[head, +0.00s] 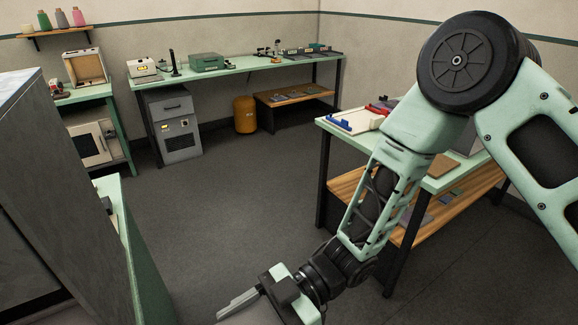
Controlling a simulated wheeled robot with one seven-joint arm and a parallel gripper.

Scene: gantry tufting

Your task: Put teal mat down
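My gripper (238,303) is low in the bottom middle of the head view, over the dark floor, with its grey fingers pointing left. The fingers lie close together in this view, and I cannot tell whether they are open or shut. No teal mat shows clearly in or under the fingers. My arm hides part of that bench.
The right bench (338,130) carries a white tray with blue and red parts (357,120). A long back bench (240,67) holds several devices, with an orange canister (245,114) beneath. A grey cabinet (60,180) stands close at left. The middle floor (230,190) is clear.

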